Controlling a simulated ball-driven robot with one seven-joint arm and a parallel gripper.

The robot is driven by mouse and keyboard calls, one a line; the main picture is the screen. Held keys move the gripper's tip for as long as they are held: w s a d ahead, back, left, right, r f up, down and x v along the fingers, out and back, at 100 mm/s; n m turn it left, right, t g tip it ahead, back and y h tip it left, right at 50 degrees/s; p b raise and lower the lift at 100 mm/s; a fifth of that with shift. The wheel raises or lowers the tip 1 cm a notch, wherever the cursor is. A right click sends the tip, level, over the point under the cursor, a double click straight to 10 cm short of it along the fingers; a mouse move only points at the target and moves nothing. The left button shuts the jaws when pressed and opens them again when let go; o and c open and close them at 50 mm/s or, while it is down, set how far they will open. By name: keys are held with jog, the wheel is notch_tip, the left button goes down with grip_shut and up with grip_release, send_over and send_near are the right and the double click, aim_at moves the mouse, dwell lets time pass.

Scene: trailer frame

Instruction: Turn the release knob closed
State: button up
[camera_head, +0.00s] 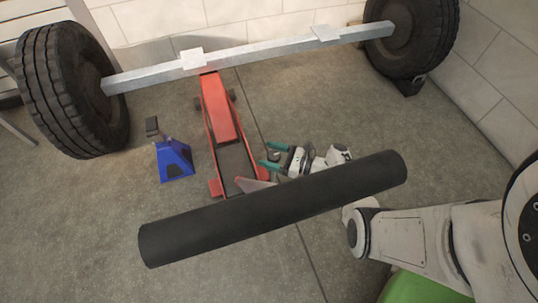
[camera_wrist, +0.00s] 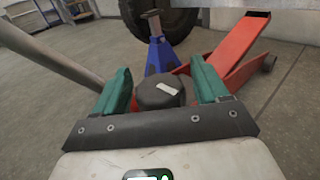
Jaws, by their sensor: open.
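The release knob is a dark round knob with a pale mark on top (camera_wrist: 158,95). In the wrist view it sits between the two teal fingers of my gripper (camera_wrist: 160,69), which are open with a finger on each side. I cannot tell whether either finger touches it. The knob also shows small and dark in the head view (camera_head: 273,156), by the near right end of the red floor jack (camera_head: 218,108). There my gripper (camera_head: 268,154) reaches it from the right, and the black bar partly covers my arm.
A thick black bar (camera_head: 270,208) crosses the front of the head view. A blue jack stand (camera_head: 174,160) stands left of the red jack. A grey axle (camera_head: 260,54) with a tyre at each end (camera_head: 70,95) spans the back. Bare floor lies to the right.

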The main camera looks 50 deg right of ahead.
jog(key=shift+w+a, duration=0.1)
jog(key=shift+w, duration=0.3)
jog(key=shift+c, duration=0.2)
